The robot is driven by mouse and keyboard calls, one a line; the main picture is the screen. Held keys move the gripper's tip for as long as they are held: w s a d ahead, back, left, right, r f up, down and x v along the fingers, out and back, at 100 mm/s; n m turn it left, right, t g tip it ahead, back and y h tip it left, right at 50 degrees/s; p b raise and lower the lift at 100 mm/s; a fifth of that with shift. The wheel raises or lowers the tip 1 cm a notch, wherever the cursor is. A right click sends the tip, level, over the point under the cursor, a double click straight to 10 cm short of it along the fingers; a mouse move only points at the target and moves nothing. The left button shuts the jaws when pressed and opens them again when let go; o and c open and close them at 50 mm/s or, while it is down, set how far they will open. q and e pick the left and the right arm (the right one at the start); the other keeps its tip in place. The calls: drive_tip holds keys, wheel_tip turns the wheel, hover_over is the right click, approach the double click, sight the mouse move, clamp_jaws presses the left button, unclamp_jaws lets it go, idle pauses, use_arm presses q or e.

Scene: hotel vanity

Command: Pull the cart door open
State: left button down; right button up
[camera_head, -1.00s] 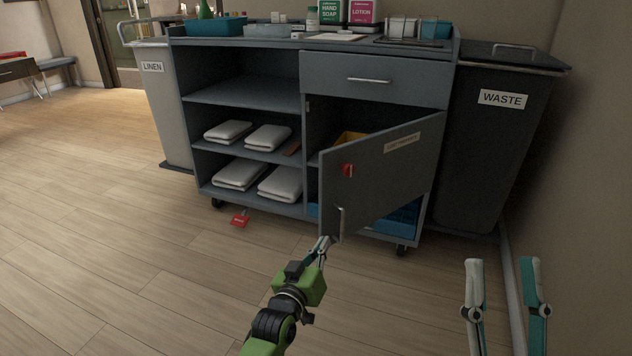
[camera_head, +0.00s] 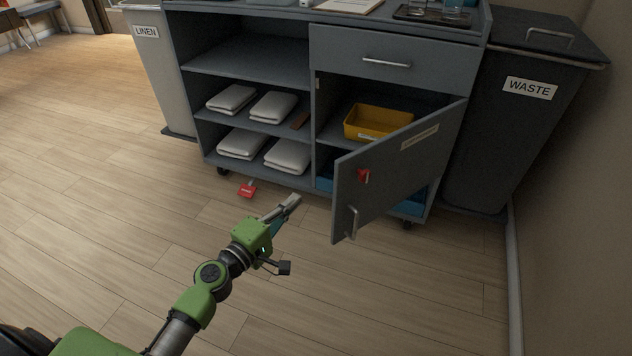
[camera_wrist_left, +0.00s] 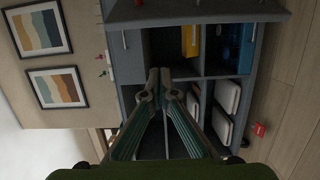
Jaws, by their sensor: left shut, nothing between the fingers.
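The cart door (camera_head: 396,177) stands partly open, swung out toward me on its right side. It has a metal bar handle (camera_head: 352,222) low near its free edge and a red piece (camera_head: 363,176) above that. My left gripper (camera_head: 291,202) is shut and empty, to the left of the door and apart from the handle. In the left wrist view its fingertips (camera_wrist_left: 159,76) meet in front of the cart, seen sideways. The door (camera_wrist_left: 185,13) shows there along the top. My right gripper is out of view.
The cart's open compartment holds a yellow bin (camera_head: 379,122) and blue bins behind the door. White folded towels (camera_head: 288,156) lie on the left shelves. A red tag (camera_head: 248,190) is near the floor.

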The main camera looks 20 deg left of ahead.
use_arm(q)
drive_tip(key=w+d+p, duration=0.1)
drive_tip(key=w+d, duration=0.5)
drive_tip(key=w, duration=0.1)
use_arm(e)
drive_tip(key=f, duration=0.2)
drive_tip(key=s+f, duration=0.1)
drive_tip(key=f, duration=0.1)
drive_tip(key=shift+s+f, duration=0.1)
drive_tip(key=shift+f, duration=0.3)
